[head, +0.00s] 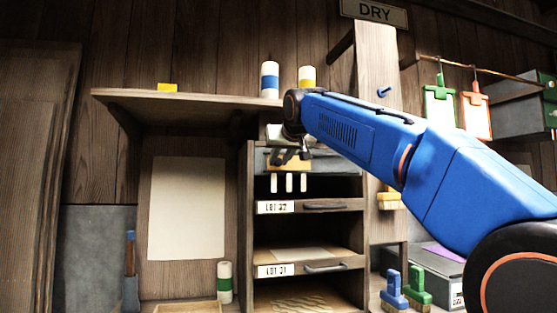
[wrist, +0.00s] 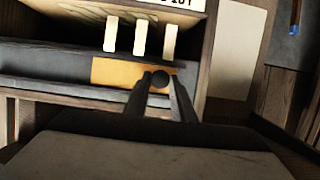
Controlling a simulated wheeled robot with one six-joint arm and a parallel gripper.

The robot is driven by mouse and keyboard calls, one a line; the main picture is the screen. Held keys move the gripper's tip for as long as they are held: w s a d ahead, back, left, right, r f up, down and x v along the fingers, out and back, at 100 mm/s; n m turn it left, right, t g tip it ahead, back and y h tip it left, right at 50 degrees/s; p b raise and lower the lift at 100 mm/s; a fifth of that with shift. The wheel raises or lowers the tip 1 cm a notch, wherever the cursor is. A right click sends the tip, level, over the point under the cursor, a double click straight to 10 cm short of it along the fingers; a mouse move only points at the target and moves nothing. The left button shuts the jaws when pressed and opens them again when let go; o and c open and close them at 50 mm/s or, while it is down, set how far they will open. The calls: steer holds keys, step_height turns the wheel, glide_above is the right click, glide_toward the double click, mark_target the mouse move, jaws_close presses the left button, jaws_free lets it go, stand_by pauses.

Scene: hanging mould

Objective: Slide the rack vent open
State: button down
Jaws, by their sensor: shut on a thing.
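The rack (head: 247,215) is a wooden cabinet with shelves. Its vent is at the top of the front, with an orange-yellow plate (head: 275,162) and three pale upright bars (head: 289,183) below it. In the wrist view the orange plate (wrist: 115,72) and the pale bars (wrist: 140,38) show close up, beside a dark strip (wrist: 45,62). My gripper (head: 291,157) is at the vent front. In the wrist view my gripper (wrist: 165,82) is shut on a small dark round knob (wrist: 160,79) in front of the plate. The knob's attachment is hidden.
Drawers labelled LOT 22 (head: 325,206) and LOT 21 (head: 325,267) lie below. A wooden shelf (head: 180,98) with blue- and yellow-banded cans is above left. Green and orange tools (head: 475,112) hang at right. A post (head: 376,70) stands right of the rack.

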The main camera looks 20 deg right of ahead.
steer(key=d, duration=1.5)
steer(key=c, duration=1.8)
jaws_free()
steer(key=shift+c, duration=0.2)
steer(key=o, duration=0.3)
steer(key=shift+d, duration=0.15)
steer(key=shift+s, duration=0.15)
steer(key=v, duration=1.7)
steer(key=shift+r, duration=0.15)
